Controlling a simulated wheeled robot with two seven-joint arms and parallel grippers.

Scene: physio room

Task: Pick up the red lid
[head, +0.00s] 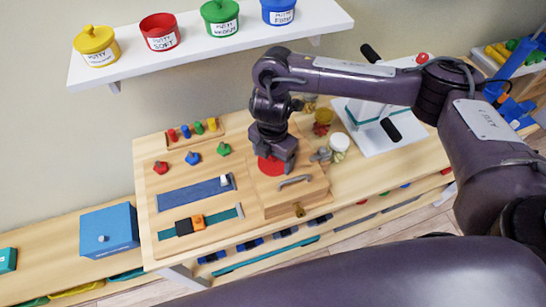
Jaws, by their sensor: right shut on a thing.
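The red lid (270,167) is a flat red disc on top of a light wooden box at the right of the table board. My right gripper (274,158) points down from above and is shut on the lid; its fingers hide the lid's upper part. I cannot tell whether the lid is clear of the box top. On the wall shelf, a red putty pot (161,40) shows no knob on top, unlike the yellow pot (97,57) and the green pot (222,27). My left gripper is not in view.
The wooden box (293,207) has a metal handle beside the lid. Left of it, the board (170,215) carries sliders and coloured knobs. A white cylinder (340,143) and metal pieces stand close right. The white shelf (190,55) overhangs behind. A blue box (109,229) sits left.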

